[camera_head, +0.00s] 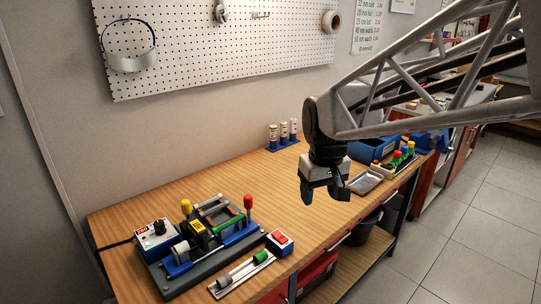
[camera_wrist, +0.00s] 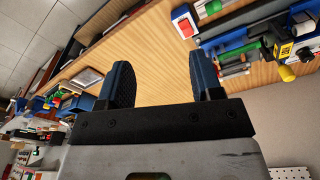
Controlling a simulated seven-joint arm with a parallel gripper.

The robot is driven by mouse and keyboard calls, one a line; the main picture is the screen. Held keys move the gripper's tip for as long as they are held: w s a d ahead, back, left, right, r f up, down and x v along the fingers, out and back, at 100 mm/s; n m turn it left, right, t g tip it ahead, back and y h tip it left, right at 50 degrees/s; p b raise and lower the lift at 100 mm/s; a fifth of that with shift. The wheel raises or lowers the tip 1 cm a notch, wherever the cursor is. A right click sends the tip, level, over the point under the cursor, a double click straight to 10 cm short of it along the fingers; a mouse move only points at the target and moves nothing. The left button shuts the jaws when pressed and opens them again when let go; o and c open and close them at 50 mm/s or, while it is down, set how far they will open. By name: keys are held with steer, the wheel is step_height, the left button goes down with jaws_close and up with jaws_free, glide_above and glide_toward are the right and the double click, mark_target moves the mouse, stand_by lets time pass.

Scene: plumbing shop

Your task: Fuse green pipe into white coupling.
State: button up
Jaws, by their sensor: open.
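The fusion machine (camera_head: 205,255) stands on the left part of the bench. A green pipe (camera_head: 229,224) lies in its right side, near a red-knobbed lever. A white-grey cylinder, possibly the white coupling (camera_head: 181,251), sits in the blue clamp on its left side. A yellow-and-black block (camera_head: 198,231) stands between them. My gripper (camera_head: 323,192) is open and empty, held above the bench to the right of the machine. In the wrist view its two fingers (camera_wrist: 160,62) are spread, with only bare bench between them. The machine shows partly at upper right there.
A rack (camera_head: 238,275) in front of the machine holds white cylinders and a green piece. A red-topped switch box (camera_head: 280,243) stands beside it. A grey tray (camera_head: 366,182) and blue bins (camera_head: 374,150) are at the right. White-capped bottles (camera_head: 283,134) stand by the wall. Mid-bench is clear.

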steer(key=w+a+f+n, duration=0.2)
steer(key=w+a+f, duration=0.1)
steer(key=w+a, duration=0.6)
steer(key=n+g, duration=0.1)
steer(key=n, duration=0.2)
glide_above(248, 196)
step_height(248, 196, down, 4)
steer(key=shift+s+r, duration=0.1)
steer(key=shift+f, duration=0.2)
steer(key=shift+f, duration=4.35)
steer(key=c, duration=0.8)
